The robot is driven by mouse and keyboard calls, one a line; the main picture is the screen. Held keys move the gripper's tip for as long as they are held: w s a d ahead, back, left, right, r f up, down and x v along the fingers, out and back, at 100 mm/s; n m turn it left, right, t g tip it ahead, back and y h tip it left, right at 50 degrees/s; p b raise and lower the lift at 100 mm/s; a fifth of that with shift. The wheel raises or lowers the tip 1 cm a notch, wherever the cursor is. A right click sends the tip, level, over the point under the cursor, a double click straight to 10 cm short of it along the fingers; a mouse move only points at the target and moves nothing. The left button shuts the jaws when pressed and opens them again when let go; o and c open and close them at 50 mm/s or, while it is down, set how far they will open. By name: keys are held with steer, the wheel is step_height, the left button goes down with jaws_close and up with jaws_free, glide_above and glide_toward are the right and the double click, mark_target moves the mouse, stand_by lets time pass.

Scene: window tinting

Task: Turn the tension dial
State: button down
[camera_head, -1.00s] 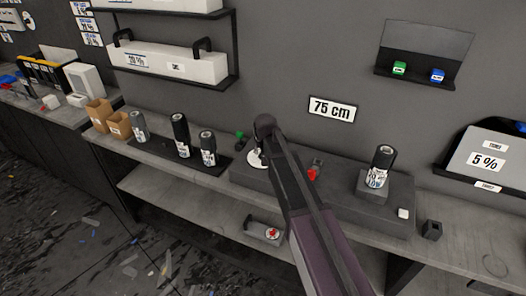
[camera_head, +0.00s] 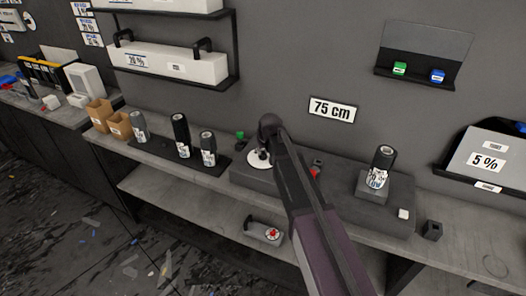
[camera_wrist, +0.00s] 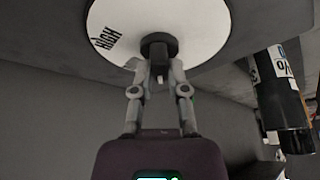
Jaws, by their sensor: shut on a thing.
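The tension dial shows in the wrist view as a round white plate (camera_wrist: 205,25) marked "HIGH" with a dark central knob (camera_wrist: 158,43). My gripper (camera_wrist: 159,72) has its two fingers closed on the knob from below in the picture. In the head view the white dial plate (camera_head: 257,161) sits at the left end of a dark grey block (camera_head: 335,205) on the bench. My gripper (camera_head: 263,152) is over the dial there, and my arm hides part of the block behind it.
Several dark rolls stand left of the dial, one roll (camera_head: 208,148) nearest it. Another roll (camera_head: 382,168) stands on a small plinth at right. A green knob (camera_head: 240,134) and a red part (camera_head: 315,172) are close by. A dark roll (camera_wrist: 283,100) shows beside my gripper.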

steer(key=shift+n+g+y, duration=0.4)
steer(key=shift+n+y, duration=0.1)
steer(key=shift+n, duration=1.2)
steer(key=c, duration=0.6)
jaws_free()
steer(key=shift+c, duration=0.2)
steer(key=shift+m, duration=0.5)
